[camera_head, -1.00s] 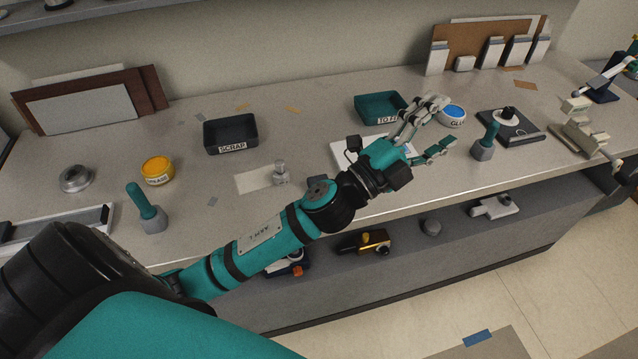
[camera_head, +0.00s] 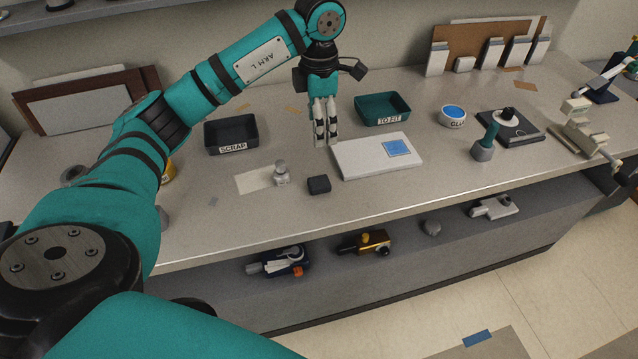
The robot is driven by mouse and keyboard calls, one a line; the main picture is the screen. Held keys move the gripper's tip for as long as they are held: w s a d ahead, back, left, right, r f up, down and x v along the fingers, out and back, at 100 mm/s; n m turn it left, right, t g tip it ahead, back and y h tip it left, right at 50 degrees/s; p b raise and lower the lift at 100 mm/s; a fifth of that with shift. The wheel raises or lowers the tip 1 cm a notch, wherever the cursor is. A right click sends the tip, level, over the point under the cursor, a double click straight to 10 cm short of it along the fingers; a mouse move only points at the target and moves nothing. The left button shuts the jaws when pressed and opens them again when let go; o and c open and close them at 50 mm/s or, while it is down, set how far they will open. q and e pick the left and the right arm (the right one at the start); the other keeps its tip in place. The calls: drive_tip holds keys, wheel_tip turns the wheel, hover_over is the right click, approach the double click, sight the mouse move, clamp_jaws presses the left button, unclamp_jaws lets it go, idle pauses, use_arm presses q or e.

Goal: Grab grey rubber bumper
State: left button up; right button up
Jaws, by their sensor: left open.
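A small dark grey block (camera_head: 319,184), which looks like the rubber bumper, lies on the bench in front of the white panel. My left gripper (camera_head: 326,143) points down over the bench, behind the dark block and by the left edge of the white panel (camera_head: 365,165). Its fingers are open, close together, with nothing seen between them. My right gripper is not in view.
A SCRAP tray (camera_head: 208,137) stands left of the gripper and a teal TO FIT tray (camera_head: 360,112) right of it. A small metal-topped piece (camera_head: 281,177) stands left of the dark block. The bench's front edge (camera_head: 400,201) is bare.

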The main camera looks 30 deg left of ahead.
use_arm(q)
drive_tip(key=p, duration=0.3)
hover_over(319, 181)
wheel_tip(319, 181, down, 10)
drive_tip(key=shift+w+f, duration=0.1)
drive_tip(key=shift+w, duration=0.05)
drive_tip(key=shift+f, duration=0.85)
drive_tip(key=f+p, duration=0.2)
drive_tip(key=f, duration=0.1)
drive_tip(key=shift+s+d+f, duration=0.1)
drive_tip(key=shift+s+f, duration=0.1)
drive_tip(key=shift+f, duration=0.7)
drive_tip(key=c, duration=1.1)
drive_tip(key=shift+c, duration=0.7)
drive_tip(key=shift+r, duration=0.1)
